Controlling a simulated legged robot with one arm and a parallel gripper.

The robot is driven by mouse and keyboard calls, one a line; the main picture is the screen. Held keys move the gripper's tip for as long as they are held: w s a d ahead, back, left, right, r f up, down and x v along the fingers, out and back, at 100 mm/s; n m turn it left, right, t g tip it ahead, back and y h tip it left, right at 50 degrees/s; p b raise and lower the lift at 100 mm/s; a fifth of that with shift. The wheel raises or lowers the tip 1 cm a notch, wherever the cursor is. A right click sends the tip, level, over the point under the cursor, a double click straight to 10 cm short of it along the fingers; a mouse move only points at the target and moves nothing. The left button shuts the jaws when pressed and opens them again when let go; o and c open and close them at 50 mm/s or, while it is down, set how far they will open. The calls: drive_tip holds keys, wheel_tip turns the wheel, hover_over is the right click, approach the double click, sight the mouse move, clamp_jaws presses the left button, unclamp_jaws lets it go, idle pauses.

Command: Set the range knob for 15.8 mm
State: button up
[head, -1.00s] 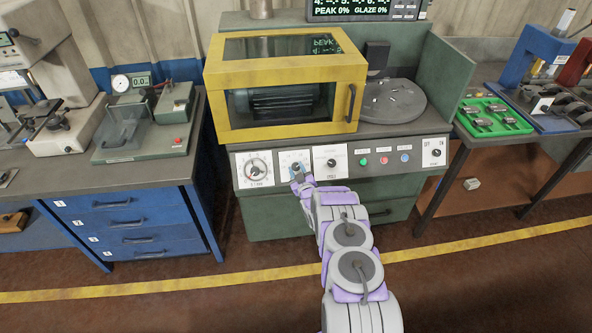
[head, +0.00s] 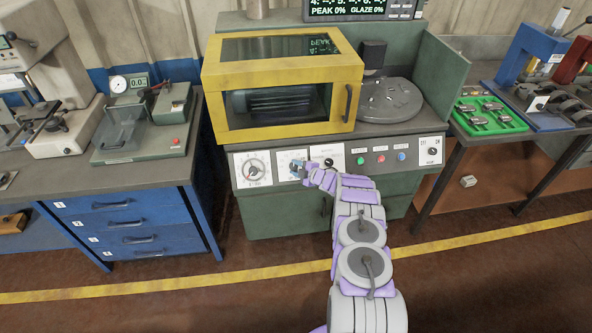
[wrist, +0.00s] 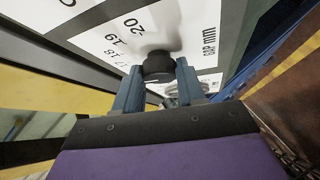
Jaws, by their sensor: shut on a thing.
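My gripper (head: 302,169) is at the second dial plate (head: 288,158) from the left on the green machine's front panel. In the wrist view, the blue-grey fingers of my gripper (wrist: 158,82) are shut on a black knob (wrist: 158,64), one finger on each side. The lower numbers are partly hidden by the fingers. I cannot read where the knob points.
A larger dial (head: 254,169) is left of the held knob, and another knob (head: 328,163) is close on its right. Coloured buttons (head: 381,158) and a switch knob (head: 432,151) are further right. The yellow-framed guard (head: 282,134) juts out above the panel.

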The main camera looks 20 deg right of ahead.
drive_tip(key=n+g, duration=0.1)
drive_tip(key=n, duration=0.1)
drive_tip(key=n+g+b, duration=0.1)
drive_tip(key=shift+w+d+r+n, duration=0.1)
drive_tip(key=shift+r+n, duration=0.05)
drive_tip(key=shift+n, duration=0.25)
drive_tip(key=n+g, duration=0.2)
drive_tip(key=n, duration=0.1)
drive_tip(key=shift+w+r+g, duration=0.15)
drive_tip(key=shift+r+g, duration=0.05)
drive_tip(key=shift+g, duration=0.1)
drive_tip(key=n+g+h+p, duration=0.1)
drive_tip(key=n, duration=0.2)
drive_tip(key=shift+g, duration=0.4)
drive_tip(key=shift+a+n+g, duration=0.25)
drive_tip(key=shift+n+g, duration=0.15)
drive_tip(key=shift+n, duration=0.3)
drive_tip(key=shift+f+h, duration=0.1)
drive_tip(key=shift+h, duration=0.2)
drive_tip(key=o, duration=1)
drive_tip(key=shift+o, duration=0.2)
